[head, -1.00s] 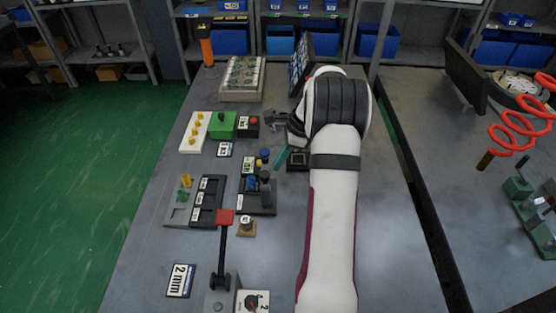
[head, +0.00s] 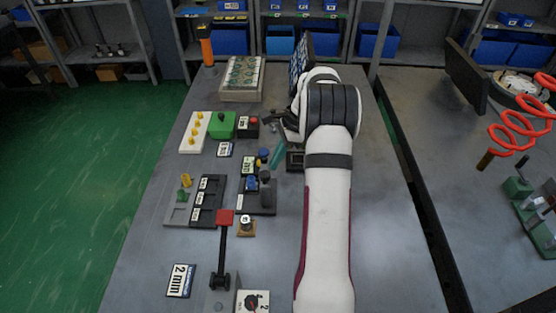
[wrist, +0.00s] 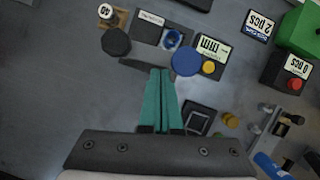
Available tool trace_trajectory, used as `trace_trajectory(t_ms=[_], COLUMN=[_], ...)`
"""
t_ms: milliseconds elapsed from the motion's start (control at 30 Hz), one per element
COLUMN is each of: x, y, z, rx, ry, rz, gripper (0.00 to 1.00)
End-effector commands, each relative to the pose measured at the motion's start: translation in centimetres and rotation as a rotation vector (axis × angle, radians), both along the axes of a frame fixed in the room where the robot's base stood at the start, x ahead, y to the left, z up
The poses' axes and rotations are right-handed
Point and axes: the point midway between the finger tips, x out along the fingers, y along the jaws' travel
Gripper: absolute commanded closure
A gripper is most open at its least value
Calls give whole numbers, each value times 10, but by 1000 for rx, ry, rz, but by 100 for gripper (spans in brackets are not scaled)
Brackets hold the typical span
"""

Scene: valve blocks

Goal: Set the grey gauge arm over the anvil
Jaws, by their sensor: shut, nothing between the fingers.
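My gripper (wrist: 161,72) has teal fingers shut together with nothing between them. Its fingers also show in the head view (head: 277,156), just right of the gauge. The gauge has a dark base (head: 258,207) and a black many-sided post top (wrist: 116,42). A dark grey bar (wrist: 142,67), which looks like the gauge arm, lies close to my fingertips in the wrist view; I cannot tell if they touch. A small blue part (wrist: 171,39) stands on the base beside a label. I cannot tell for certain which part is the anvil.
Near my fingers are a blue disc (wrist: 187,61), an mm display (wrist: 211,47) and a black square fixture (wrist: 199,117). A block marked 40 (head: 246,226) and a red-topped lever (head: 224,218) stand nearer. A green box (head: 222,125) stands farther back.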

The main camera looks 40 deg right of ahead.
Motion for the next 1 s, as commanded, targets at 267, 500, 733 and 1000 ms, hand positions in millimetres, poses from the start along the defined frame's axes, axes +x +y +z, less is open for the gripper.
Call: trace_trajectory(t_ms=[267, 500, 733, 1000], x=[7, 16, 23, 27], y=[3, 9, 15, 19], z=[0, 0, 0, 0], rx=[0, 0, 0, 0], ry=[-1, 0, 0, 0], rz=[131, 184, 312, 315], gripper=[100, 100, 100, 100])
